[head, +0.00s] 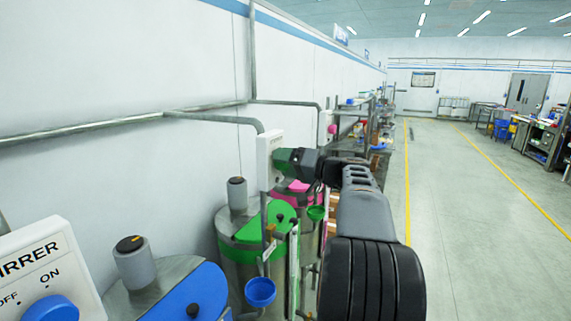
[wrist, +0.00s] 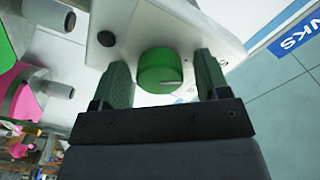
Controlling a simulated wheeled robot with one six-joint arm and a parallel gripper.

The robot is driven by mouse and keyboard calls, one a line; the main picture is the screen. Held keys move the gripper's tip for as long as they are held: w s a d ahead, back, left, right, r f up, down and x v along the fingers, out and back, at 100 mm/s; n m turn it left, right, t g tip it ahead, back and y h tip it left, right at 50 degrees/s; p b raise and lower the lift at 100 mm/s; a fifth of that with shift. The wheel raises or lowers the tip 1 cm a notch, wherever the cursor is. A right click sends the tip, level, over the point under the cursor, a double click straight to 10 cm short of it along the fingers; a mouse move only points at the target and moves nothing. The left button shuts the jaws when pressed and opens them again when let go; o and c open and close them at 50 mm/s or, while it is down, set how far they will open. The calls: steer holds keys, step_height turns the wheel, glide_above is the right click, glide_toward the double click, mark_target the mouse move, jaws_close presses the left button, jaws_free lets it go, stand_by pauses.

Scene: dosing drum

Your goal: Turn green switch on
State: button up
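The green switch (wrist: 160,70) is a round knob with a pale pointer line, on the face of a white switch box (wrist: 215,28). In the wrist view it sits between the two fingers of my gripper (wrist: 160,78), with a visible gap on each side. My gripper is open around the knob. In the head view my gripper (head: 290,160) is at the white box (head: 268,158) on the wall pipe, and the knob itself is hidden there. The box's lettering is not readable.
Below the box stands a drum with a green lid (head: 262,226). A blue-lidded drum (head: 185,292) and a box with a blue knob (head: 50,308) are at the near left. A pink knob box (head: 327,126) is farther along. The floor (head: 470,220) at right is clear.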

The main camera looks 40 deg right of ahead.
steer(key=c, duration=0.9)
steer(key=shift+m+b, duration=0.3)
steer(key=shift+m, duration=0.8)
steer(key=m, duration=0.3)
steer(key=shift+m, duration=0.3)
steer(key=m+p, duration=0.1)
steer(key=m, duration=0.5)
steer(key=shift+f, duration=0.1)
steer(key=o, duration=1)
steer(key=shift+c, duration=0.2)
